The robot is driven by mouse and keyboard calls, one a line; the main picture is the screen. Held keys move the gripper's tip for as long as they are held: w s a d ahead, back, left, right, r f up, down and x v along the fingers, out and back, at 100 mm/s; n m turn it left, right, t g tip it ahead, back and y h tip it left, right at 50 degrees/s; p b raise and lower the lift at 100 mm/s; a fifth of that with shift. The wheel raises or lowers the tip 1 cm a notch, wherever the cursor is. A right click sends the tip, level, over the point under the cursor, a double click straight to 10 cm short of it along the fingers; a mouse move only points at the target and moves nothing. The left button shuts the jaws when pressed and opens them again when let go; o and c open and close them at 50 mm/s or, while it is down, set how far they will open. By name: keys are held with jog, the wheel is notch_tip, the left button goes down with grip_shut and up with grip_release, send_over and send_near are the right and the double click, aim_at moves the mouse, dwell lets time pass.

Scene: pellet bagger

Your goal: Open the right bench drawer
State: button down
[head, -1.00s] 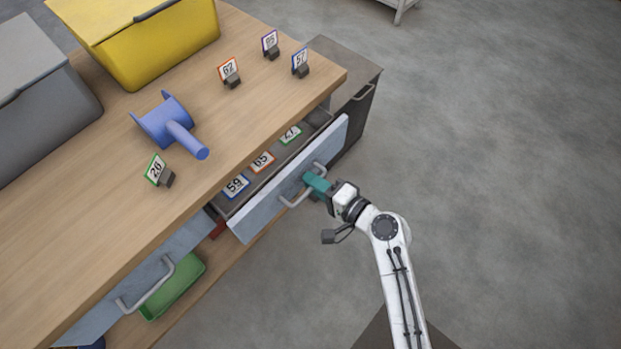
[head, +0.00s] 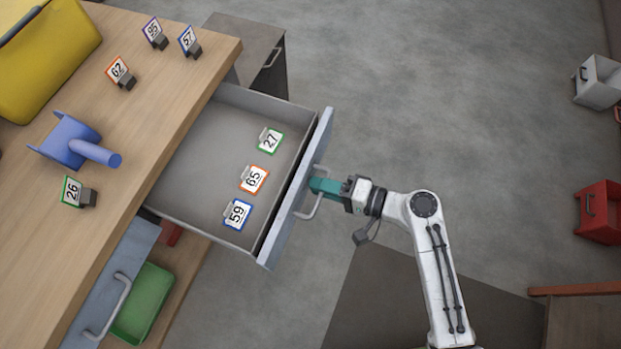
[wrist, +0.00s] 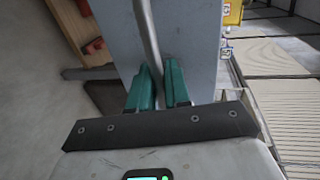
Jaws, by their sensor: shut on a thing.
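The right bench drawer (head: 190,190) stands well out from the wooden bench in the head view. Its light blue-grey front (head: 291,205) carries a grey bar handle (head: 316,208). My gripper (head: 318,187) has teal fingers shut on this handle, outside the drawer front. The wrist view shows the handle bar (wrist: 147,35) running between the two teal fingertips (wrist: 160,75), with the drawer front (wrist: 185,35) behind it.
The bench top (head: 130,135) holds a blue scoop (head: 68,142), a yellow bin (head: 45,55) and several card stands. Another drawer handle (head: 108,308) and a green bin (head: 143,302) are lower left. A red bin (head: 598,212) stands far right.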

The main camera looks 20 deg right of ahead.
jog(key=shift+s+d, duration=0.1)
jog(key=shift+d, duration=0.05)
jog(key=c, duration=1.3)
grip_release()
jog(key=v, duration=1)
jog(key=shift+s+d, duration=0.2)
jog(key=shift+d, duration=0.1)
